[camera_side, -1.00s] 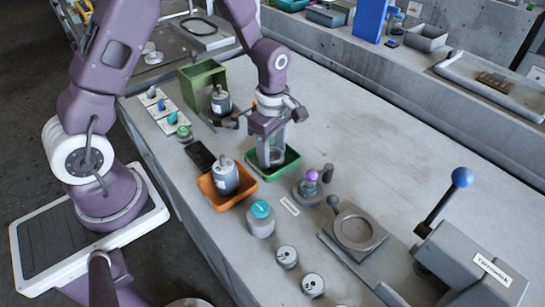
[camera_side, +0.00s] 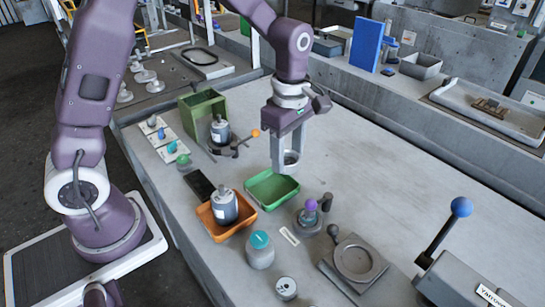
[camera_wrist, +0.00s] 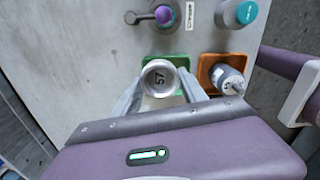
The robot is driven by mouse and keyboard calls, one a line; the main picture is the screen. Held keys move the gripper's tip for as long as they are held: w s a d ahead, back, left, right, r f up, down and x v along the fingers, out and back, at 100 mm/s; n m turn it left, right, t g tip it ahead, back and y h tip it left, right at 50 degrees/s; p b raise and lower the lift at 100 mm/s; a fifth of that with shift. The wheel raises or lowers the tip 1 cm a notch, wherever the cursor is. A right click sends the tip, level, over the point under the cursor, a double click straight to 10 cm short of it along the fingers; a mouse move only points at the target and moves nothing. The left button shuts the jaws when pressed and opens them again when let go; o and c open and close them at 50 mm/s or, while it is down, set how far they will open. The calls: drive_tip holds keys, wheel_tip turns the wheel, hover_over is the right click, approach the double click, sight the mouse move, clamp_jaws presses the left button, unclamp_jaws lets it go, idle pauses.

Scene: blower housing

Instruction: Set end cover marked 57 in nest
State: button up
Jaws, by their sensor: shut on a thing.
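My gripper (camera_side: 286,160) is shut on a round grey metal end cover (camera_side: 291,158) and holds it in the air above the bench, just behind the green tray.
The green tray (camera_side: 270,204) is empty. An orange tray (camera_side: 213,230) holds a motor (camera_side: 224,206). A purple-knobbed fixture (camera_side: 311,212) and a teal-capped jar (camera_side: 260,252) stand nearby. A blue-knobbed lever press (camera_side: 450,225) is at right.

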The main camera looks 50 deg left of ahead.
drive_tip(key=w+d+m, duration=0.1)
drive_tip(key=d+m, duration=0.2)
drive_tip(key=d, duration=1)
drive_tip(key=m, duration=0.2)
hover_over(357, 260)
drive_tip(key=f, duration=0.2)
drive_tip(key=shift+f, duration=2.15)
drive_tip(key=shift+f, duration=0.75)
drive_tip(key=o, duration=1.9)
drive_tip(key=shift+r, duration=3.7)
